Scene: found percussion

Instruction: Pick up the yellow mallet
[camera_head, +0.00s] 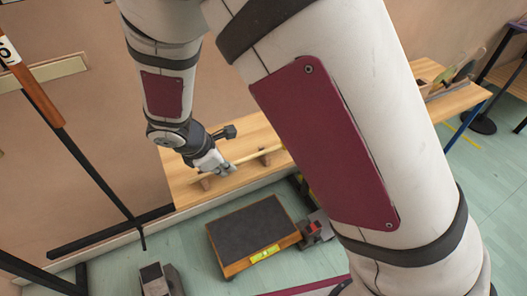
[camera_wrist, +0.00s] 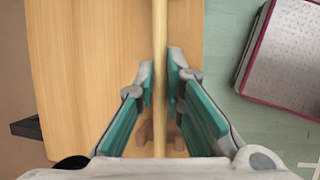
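The yellow mallet shows in the head view as a thin pale yellow stick (camera_head: 248,157) over a wooden bench top, close to two small wooden rests. In the wrist view its shaft (camera_wrist: 160,28) runs straight down between my fingertips. I cannot make out the mallet's head. My gripper (camera_head: 217,168) is at the shaft, between the two rests. In the wrist view the fingers of my gripper (camera_wrist: 160,78) are closed in with a pad against each side of the shaft. I cannot tell whether the shaft touches the rests.
The wooden bench top (camera_head: 238,183) is mostly clear and stands against a tan wall. A dark-topped wooden box (camera_head: 250,231) sits on the pale green floor in front. A black metal frame (camera_head: 100,190) stands at left. My arm hides the middle right.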

